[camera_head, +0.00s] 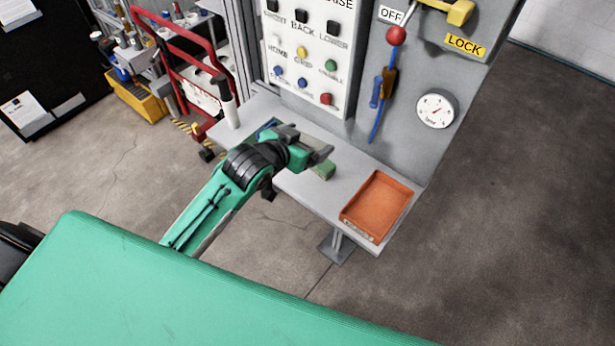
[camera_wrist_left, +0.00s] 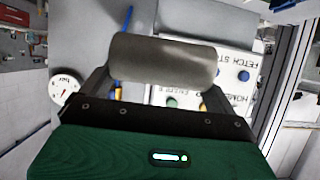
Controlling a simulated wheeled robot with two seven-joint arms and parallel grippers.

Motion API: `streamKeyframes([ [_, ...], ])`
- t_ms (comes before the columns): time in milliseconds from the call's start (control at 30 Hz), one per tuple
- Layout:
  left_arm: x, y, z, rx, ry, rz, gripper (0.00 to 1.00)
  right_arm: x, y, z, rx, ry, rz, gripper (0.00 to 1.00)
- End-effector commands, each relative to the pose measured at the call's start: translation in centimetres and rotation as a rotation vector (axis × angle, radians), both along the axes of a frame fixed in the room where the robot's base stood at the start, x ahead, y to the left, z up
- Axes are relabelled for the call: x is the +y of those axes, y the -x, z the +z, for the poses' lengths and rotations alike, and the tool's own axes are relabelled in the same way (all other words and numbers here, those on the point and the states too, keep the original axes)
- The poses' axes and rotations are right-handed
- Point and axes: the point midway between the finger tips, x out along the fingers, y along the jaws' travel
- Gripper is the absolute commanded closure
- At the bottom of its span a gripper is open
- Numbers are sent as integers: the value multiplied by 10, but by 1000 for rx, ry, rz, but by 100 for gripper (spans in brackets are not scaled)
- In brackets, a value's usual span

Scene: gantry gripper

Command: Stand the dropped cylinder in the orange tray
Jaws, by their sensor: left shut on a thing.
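My left gripper (camera_head: 316,145) is above the grey shelf, to the left of the orange tray. In the left wrist view a dark grey cylinder (camera_wrist_left: 162,60) lies crosswise between its fingers, one at each end. The gripper is shut on it. In the head view I cannot clearly make the cylinder out from the grey fingers. The orange tray (camera_head: 348,216) sits at the right end of the shelf and looks empty. My right gripper is not in view.
A small green block (camera_head: 323,171) is on the shelf below the gripper. A blue item (camera_head: 266,126) lies behind my arm, and a pale upright cylinder (camera_head: 229,109) stands at the shelf's left end. The control panel (camera_head: 352,120) rises behind the shelf. A gauge (camera_head: 436,110) is mounted on it.

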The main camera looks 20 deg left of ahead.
Motion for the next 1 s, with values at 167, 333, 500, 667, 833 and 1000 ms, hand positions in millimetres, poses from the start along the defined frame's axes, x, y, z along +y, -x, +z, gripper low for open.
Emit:
streamKeyframes([
  [167, 0, 1, -47, 3, 0, 0, 50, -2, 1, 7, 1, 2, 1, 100],
  [333, 0, 0, -86, 0, 0, 1, 50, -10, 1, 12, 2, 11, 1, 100],
  [500, 0, 0, -107, -2, 1, 0, 50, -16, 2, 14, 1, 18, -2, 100],
  [667, 0, 1, -121, -1, 0, 0, 50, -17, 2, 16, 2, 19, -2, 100],
  [833, 0, 0, -143, -2, 0, 0, 50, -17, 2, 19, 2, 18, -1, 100],
  [1000, 0, 0, -149, -4, 0, -1, 50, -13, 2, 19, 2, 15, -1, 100],
])
